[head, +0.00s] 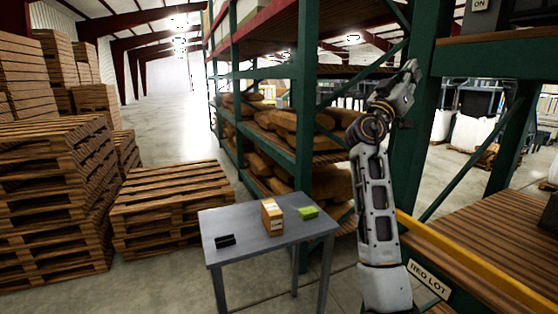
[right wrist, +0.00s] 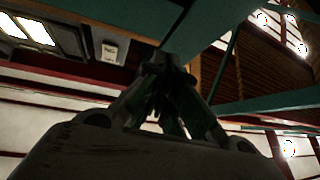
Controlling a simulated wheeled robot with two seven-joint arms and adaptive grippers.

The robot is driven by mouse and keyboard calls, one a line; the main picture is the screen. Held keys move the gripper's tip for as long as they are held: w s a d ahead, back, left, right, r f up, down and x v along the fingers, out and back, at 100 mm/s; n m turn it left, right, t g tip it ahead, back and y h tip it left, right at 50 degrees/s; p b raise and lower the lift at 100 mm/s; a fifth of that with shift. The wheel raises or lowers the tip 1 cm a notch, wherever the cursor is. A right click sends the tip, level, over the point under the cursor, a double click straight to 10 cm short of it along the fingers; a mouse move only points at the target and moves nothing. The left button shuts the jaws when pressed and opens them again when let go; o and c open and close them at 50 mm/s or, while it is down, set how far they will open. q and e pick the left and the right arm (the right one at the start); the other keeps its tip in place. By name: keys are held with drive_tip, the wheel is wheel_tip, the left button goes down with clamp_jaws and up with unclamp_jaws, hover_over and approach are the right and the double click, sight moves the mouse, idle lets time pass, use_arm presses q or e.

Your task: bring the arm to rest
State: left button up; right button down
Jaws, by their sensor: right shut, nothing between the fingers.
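My right arm rises at the right of the head view, upright in front of the green rack. My right gripper (head: 408,74) is at its top, pointing up, shut and empty. In the right wrist view the gripper (right wrist: 170,75) shows dark with its fingers together, against roof beams and a green beam. It appears to touch nothing. My left gripper is not in view.
A grey table (head: 240,247) stands left of my arm, with a cardboard box (head: 272,217), a green item (head: 308,212) and a black item (head: 225,241). Wooden pallets (head: 170,200) are stacked at left. A slatted deck with a yellow rail (head: 470,275) lies at right.

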drive_tip(key=w+a+f+n+t+y, duration=0.1)
drive_tip(key=w+f+n+y, duration=0.3)
drive_tip(key=f, duration=0.8)
drive_tip(key=w+a+f+n+t+y, duration=0.1)
drive_tip(key=w+f+n+y, duration=0.4)
drive_tip(key=f, duration=0.7)
drive_tip(key=w+a+f+n+t+y, duration=0.15)
drive_tip(key=w+f, duration=0.45)
drive_tip(key=f, duration=0.6)
drive_tip(key=s+a+f+n+g+y, duration=0.1)
drive_tip(key=s+f+g+y, duration=0.25)
drive_tip(key=f, duration=1.75)
drive_tip(key=s+a+f+n+g+y, duration=0.2)
drive_tip(key=s+f+y, duration=0.15)
drive_tip(key=f, duration=1.65)
drive_tip(key=s+f+g+y, duration=0.2)
drive_tip(key=s+f+g, duration=0.4)
drive_tip(key=s+f, duration=2.35)
drive_tip(key=s+d+f+g, duration=0.1)
drive_tip(key=s+f, duration=0.4)
drive_tip(key=s, duration=0.7)
drive_tip(key=s+d+f+m+g, duration=0.1)
drive_tip(key=s+f, duration=0.4)
drive_tip(key=s, duration=0.8)
drive_tip(key=s+d+f+m+g, duration=0.1)
drive_tip(key=s+f, duration=0.4)
drive_tip(key=s, duration=0.7)
drive_tip(key=shift+s+d+f+g+y, duration=0.15)
drive_tip(key=shift+d+f+g+y, duration=0.25)
drive_tip(key=shift+d+g, duration=0.5)
